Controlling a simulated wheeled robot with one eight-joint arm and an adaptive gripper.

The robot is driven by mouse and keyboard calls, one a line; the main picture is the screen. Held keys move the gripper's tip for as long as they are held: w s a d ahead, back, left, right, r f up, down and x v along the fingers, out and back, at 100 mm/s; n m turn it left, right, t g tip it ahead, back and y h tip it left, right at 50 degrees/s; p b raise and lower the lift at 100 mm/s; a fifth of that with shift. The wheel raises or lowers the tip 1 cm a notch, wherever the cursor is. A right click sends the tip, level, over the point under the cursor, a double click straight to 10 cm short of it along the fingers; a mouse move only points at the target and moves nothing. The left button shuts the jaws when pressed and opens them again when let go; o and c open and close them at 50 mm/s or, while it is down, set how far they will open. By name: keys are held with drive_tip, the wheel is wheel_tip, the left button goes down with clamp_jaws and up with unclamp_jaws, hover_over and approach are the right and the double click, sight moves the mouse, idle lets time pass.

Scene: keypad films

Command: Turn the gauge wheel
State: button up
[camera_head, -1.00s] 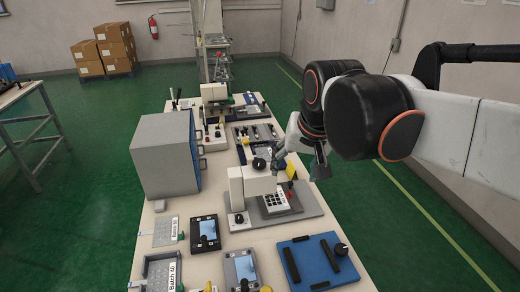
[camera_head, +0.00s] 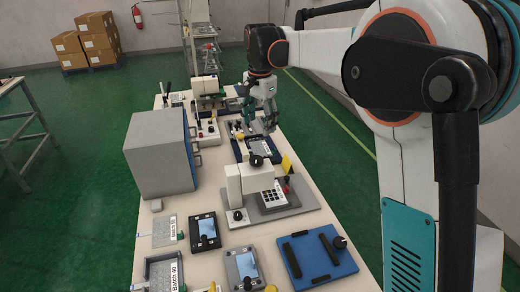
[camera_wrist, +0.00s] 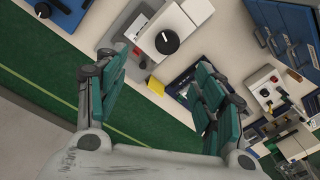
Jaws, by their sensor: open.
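In the head view my gripper (camera_head: 264,122) hangs above the table beyond the stand, apart from the knob.
A yellow piece (camera_head: 286,164) stands upright near the stand. A grey cabinet (camera_head: 157,153) is at the left. A blue plate with black bars (camera_head: 320,262) and handheld devices (camera_head: 204,232) lie in front. A dark tray (camera_head: 270,148) lies behind the stand.

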sight(256, 159)
drive_tip(key=shift+m+g, duration=0.3)
drive_tip(key=shift+m, duration=0.3)
drive_tip(key=w+f+b, duration=0.1)
drive_tip(key=f, duration=0.4)
drive_tip(key=w+f+b, duration=0.1)
drive_tip(key=f, duration=0.4)
drive_tip(key=w+f+b, duration=0.1)
drive_tip(key=f, duration=0.5)
drive_tip(key=shift+a+f, duration=0.1)
drive_tip(key=shift+a, duration=0.25)
drive_tip(key=shift+s, duration=0.1)
drive_tip(key=c, duration=1.1)
